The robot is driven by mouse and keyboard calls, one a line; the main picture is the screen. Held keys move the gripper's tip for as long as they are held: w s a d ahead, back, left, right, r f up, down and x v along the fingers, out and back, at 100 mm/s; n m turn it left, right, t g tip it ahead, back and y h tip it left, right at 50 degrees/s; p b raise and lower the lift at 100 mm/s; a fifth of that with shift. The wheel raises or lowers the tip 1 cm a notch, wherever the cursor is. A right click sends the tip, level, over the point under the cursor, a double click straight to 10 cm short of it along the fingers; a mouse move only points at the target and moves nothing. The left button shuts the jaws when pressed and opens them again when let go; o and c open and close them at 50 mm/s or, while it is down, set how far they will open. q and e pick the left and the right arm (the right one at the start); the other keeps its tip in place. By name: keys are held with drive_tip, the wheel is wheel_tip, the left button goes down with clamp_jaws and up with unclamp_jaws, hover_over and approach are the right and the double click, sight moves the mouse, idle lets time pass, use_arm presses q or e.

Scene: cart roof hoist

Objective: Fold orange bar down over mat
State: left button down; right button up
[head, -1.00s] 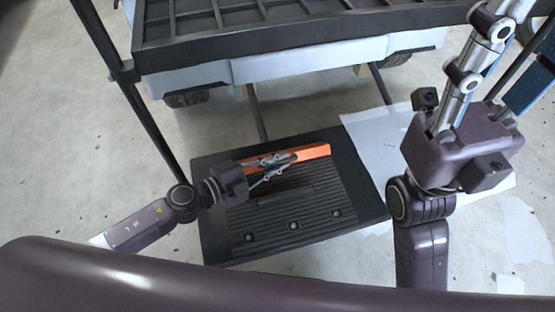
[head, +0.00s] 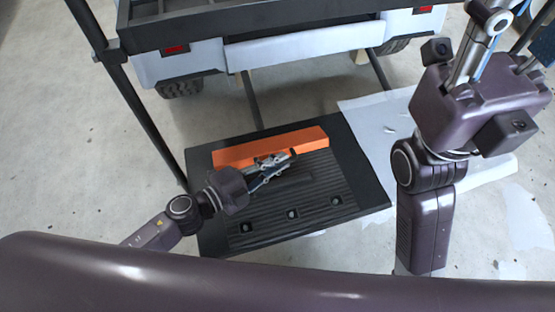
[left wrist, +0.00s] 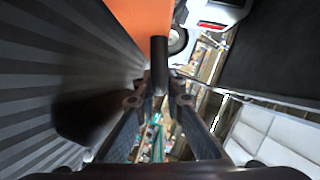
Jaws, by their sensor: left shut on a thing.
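The orange bar (head: 270,145) lies along the far side of the black ribbed mat (head: 325,200), its broad face showing in the head view. My left gripper (head: 274,165) is at the near side of the bar, low over the mat. In the left wrist view, its fingers (left wrist: 160,95) are shut around a short black handle (left wrist: 158,60) beside the orange bar (left wrist: 145,18). How the handle joins the bar is hidden. The ribbed mat surface (left wrist: 50,90) fills the left of that view. My right gripper is not in view.
The cart (head: 310,48), with a black tray on top and red lights, stands beyond the mat. A dark post (head: 135,95) rises at left. White sheets (head: 385,118) lie on the floor right of the mat. Bare floor is left.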

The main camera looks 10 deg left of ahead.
use_arm(q)
drive_tip(key=shift+f, duration=0.1)
drive_tip(key=c, duration=2)
unclamp_jaws()
